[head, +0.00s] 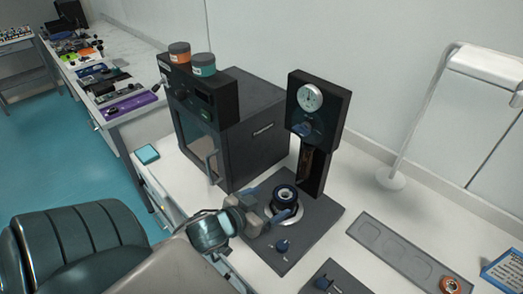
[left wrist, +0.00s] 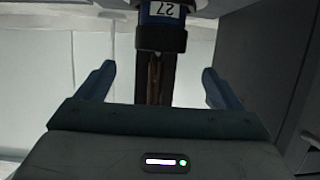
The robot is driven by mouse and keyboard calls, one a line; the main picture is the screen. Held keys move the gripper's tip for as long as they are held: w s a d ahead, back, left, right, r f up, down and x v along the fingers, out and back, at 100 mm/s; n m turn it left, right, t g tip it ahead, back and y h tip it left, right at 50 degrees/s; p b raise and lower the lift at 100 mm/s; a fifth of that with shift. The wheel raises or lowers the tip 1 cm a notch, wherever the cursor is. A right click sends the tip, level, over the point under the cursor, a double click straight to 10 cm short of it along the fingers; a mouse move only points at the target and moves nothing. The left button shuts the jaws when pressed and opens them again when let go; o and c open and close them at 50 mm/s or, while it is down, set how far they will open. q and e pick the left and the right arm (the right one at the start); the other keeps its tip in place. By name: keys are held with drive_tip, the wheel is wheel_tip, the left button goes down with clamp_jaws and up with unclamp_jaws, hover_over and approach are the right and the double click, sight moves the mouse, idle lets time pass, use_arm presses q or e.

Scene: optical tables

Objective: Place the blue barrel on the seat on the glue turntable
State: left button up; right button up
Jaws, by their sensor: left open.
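The blue barrel (left wrist: 160,13) has a white label reading 27 and a black collar. It appears upside down at the top of the left wrist view, beyond the fingertips. In the head view its dark ringed top (head: 284,192) stands upright over the pale round seat of the glue turntable (head: 299,216). The gripper partly hides its lower side, so full seating cannot be confirmed. My left gripper (head: 270,203) is open, with its blue fingers spread to either side near the barrel; it also shows in the left wrist view (left wrist: 158,70). Nothing is gripped. My right gripper is not in view.
The column with a dial gauge (head: 310,97) rises just behind the barrel. A dark oven-like box (head: 255,130) with two jars on top stands close to the left. A grey tray (head: 385,243) lies to the right. A lamp (head: 391,179) stands at the back right.

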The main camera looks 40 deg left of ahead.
use_arm(q)
drive_tip(key=shift+v, duration=1.05)
